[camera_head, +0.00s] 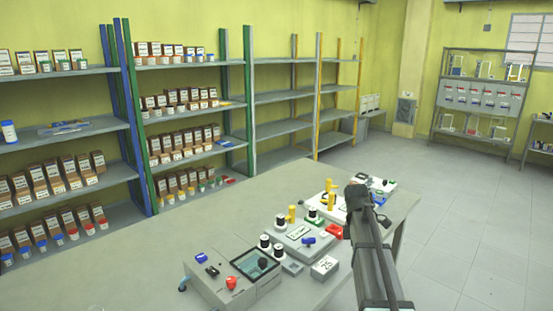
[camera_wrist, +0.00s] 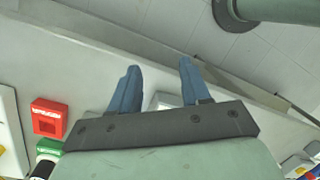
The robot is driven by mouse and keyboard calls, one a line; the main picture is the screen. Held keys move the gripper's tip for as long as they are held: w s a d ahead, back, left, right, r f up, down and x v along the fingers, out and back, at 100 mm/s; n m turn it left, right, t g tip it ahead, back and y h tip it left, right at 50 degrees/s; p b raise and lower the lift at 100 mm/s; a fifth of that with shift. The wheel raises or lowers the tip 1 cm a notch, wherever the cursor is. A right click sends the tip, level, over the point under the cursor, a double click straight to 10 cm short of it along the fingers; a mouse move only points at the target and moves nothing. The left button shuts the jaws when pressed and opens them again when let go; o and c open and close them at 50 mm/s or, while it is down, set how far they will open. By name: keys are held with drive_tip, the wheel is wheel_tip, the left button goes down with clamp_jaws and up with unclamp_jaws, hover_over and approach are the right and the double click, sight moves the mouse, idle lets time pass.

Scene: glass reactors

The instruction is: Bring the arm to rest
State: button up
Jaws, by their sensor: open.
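My gripper (camera_wrist: 158,66) shows in the wrist view with its two blue fingers apart and nothing between them. The fingers point toward the table's edge, with floor tiles beyond it. In the head view my dark grey arm reaches up from the bottom right over the right part of the table (camera_head: 130,262). I cannot make out the fingers there.
A grey device with a dark screen (camera_head: 256,263) and a white block marked 25 (camera_head: 324,267) stand on the table. In the wrist view a red block (camera_wrist: 49,117) lies left of the fingers. Stocked shelves (camera_head: 70,133) line the left wall. The floor at right is clear.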

drive_tip(key=s+d+f+m+g, duration=0.2)
drive_tip(key=s+d+f, duration=0.4)
drive_tip(key=s+f, duration=0.55)
drive_tip(key=s+a+f+m, duration=0.2)
drive_tip(key=s+f, duration=0.1)
drive_tip(key=f, duration=0.4)
drive_tip(key=s+a+f+m+g, duration=0.1)
drive_tip(key=s+a+f, duration=0.15)
drive_tip(key=f, duration=0.35)
drive_tip(key=s+a+f+m, duration=0.2)
drive_tip(key=s+f, duration=0.2)
drive_tip(key=f, duration=0.3)
drive_tip(key=s+a+f+m, duration=0.3)
drive_tip(key=s+f, duration=0.3)
drive_tip(key=s, duration=0.3)
drive_tip(key=s+a+f+m+g, duration=0.1)
drive_tip(key=s+a+f+m, duration=0.2)
drive_tip(key=s+f, duration=0.3)
drive_tip(key=s+a+f+m+g+y, duration=0.1)
drive_tip(key=s+a+f+m, duration=0.2)
drive_tip(key=s, duration=0.9)
wheel_tip(320, 180, down, 3)
drive_tip(key=shift+f, duration=0.1)
drive_tip(key=shift+c, duration=0.5)
